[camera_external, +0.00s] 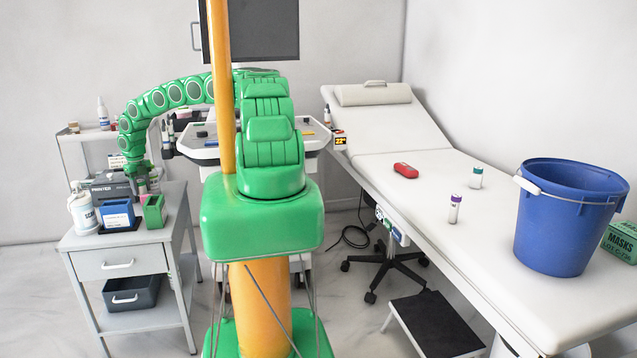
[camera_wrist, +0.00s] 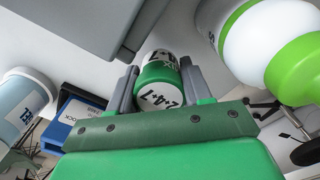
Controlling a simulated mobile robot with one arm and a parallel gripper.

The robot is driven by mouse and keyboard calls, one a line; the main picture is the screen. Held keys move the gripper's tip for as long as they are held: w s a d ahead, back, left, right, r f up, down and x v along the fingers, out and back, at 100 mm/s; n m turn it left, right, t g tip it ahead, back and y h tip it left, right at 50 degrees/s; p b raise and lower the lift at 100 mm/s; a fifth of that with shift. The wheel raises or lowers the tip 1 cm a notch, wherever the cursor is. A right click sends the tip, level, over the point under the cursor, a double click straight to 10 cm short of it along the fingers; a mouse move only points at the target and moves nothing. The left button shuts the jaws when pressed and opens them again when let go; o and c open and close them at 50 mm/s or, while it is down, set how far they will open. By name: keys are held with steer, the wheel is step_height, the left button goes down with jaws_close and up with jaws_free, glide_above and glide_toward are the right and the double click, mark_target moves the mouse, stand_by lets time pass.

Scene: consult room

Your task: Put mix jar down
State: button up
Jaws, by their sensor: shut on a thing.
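In the external view my gripper (camera_external: 142,182) reaches down at the back of the grey side cabinet (camera_external: 122,240), beside the dark printer. The jar is mostly hidden there, and I cannot tell whether it touches the top.
A white bottle (camera_external: 84,212), a blue box (camera_external: 117,213) and a green box (camera_external: 154,211) crowd the cabinet's front. A large green-and-white bottle (camera_wrist: 270,48) is close at right in the wrist view. The exam couch (camera_external: 425,195) holds a blue bucket (camera_external: 565,225).

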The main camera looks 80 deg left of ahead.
mark_target(140, 181)
steer(key=shift+f, duration=1.95)
steer(key=shift+f, duration=0.1)
steer(key=o, duration=1.1)
steer(key=shift+o, duration=0.2)
step_height(140, 181, up, 12)
steer(key=shift+a+f, duration=0.1)
steer(key=shift+o, duration=0.4)
steer(key=shift+r, duration=0.25)
